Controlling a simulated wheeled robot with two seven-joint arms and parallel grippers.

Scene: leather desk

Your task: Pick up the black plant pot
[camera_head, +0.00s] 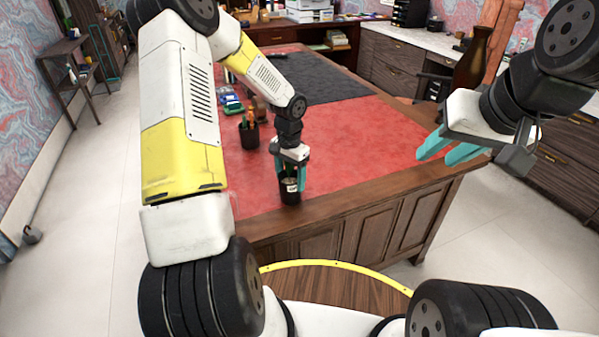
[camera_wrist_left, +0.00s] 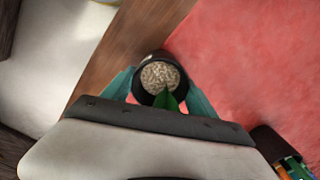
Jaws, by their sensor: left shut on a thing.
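The black plant pot (camera_head: 290,196) stands near the front edge of the red-topped desk, with a pale label on its side. In the left wrist view the pot (camera_wrist_left: 138,92) shows from above, round, filled with pale pebbles, with a green leaf in it. My left gripper (camera_head: 291,182) reaches down from above and is shut on the pot, one teal finger on each side. The pot looks upright; I cannot tell whether it touches the desk. My right gripper (camera_head: 452,150) is empty, its teal fingers apart, over the desk's right edge.
A dark pen holder (camera_head: 249,136) stands on the desk behind and left of the pot; it also shows in the left wrist view (camera_wrist_left: 268,143). Blue and green items (camera_head: 231,103) lie further back. The red desk top (camera_head: 350,140) right of the pot is clear.

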